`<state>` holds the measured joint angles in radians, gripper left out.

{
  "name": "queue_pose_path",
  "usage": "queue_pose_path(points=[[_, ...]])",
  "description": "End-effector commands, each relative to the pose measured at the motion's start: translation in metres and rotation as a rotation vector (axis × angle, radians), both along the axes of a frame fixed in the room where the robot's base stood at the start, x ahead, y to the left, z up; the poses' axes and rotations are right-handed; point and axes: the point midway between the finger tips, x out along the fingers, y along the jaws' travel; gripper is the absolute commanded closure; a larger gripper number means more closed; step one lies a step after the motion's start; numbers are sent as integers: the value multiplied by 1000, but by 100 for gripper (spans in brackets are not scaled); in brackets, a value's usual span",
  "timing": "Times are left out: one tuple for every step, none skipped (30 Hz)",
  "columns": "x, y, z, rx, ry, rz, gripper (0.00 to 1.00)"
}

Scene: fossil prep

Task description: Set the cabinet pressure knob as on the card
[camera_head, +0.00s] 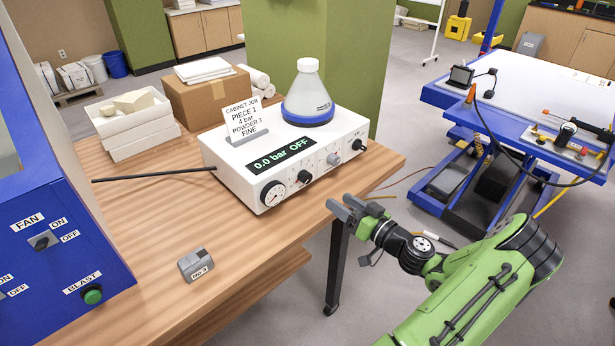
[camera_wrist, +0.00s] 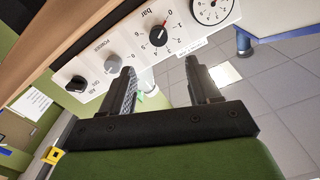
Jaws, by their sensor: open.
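The white control unit (camera_head: 235,163) stands on the wooden bench. Its display (camera_head: 282,155) reads "0.0 bar OFF". The black pressure knob (camera_head: 304,176) sits right of the round gauge (camera_head: 273,193). In the wrist view, this knob (camera_wrist: 158,38) is marked "bar" and its red pointer is toward 0. The card (camera_head: 243,120) on top reads "CABINET JOB, PIECE 1, 4 bar", then a powder line and "FINE". My gripper (camera_head: 346,204) is open and empty, in front of the unit and apart from it. In the wrist view, its fingers (camera_wrist: 158,72) point toward the panel.
The grey powder knob (camera_wrist: 112,64) and black air knob (camera_wrist: 77,83), near "OFF", share the panel. A white-capped flask (camera_head: 307,95) stands on the unit. A grey block (camera_head: 195,264) and blue cabinet (camera_head: 70,245) are to the left. The bench front is mostly clear.

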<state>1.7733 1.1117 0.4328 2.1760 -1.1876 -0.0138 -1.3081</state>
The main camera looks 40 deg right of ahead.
Motion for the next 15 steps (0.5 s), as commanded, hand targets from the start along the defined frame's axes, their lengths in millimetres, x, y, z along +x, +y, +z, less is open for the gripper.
queue_pose_path(points=[[14,2,0,-2,0,6,38],[22,2,1,-2,-1,7,38],[32,3,1,-1,-1,7,38],[40,3,0,-2,1,7,38],[47,3,1,-2,-1,7,38],[58,3,1,-1,0,6,38],[65,3,1,-3,1,7,38],[73,4,1,-1,0,6,38],[83,4,1,-1,1,7,38],[89,4,1,-2,0,5,38],[96,4,1,-1,1,6,38],[104,4,1,-2,0,4,38],[109,4,1,-1,0,4,38],[113,4,0,-1,2,4,38],[118,4,0,-1,2,4,38]])
